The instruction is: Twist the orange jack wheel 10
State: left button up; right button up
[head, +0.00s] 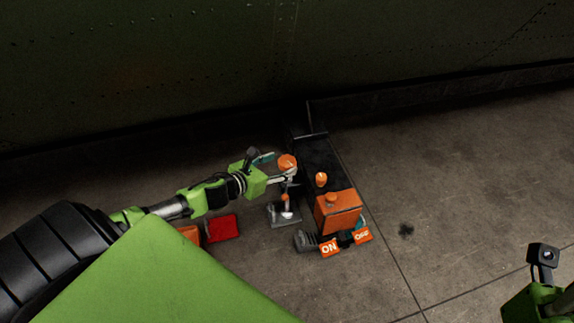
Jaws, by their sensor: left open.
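An orange jack wheel (287,162) sits on top of a thin upright jack, whose grey base plate (277,215) rests on the concrete floor. My left gripper (284,177) is at the wheel, its fingers just below and beside it. The gripper is open; whether a finger touches the wheel is too small to tell. My right arm's green wrist part (540,295) shows at the lower right edge, far from the jack, and its fingers are not visible. No number 10 can be read on the wheel.
Right of the jack stands an orange box (338,212), with an orange knob (321,179) behind it. An ON label (329,247) and an OFF label (362,236) are in front. A red piece (223,228) lies left. A dark green riveted wall (200,70) spans the back.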

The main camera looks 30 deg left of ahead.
aim_at(285, 163)
pick_arm(q)
jog(key=shift+b+x, duration=0.65)
jog(key=shift+x, duration=1.45)
jog(key=c, duration=1.1)
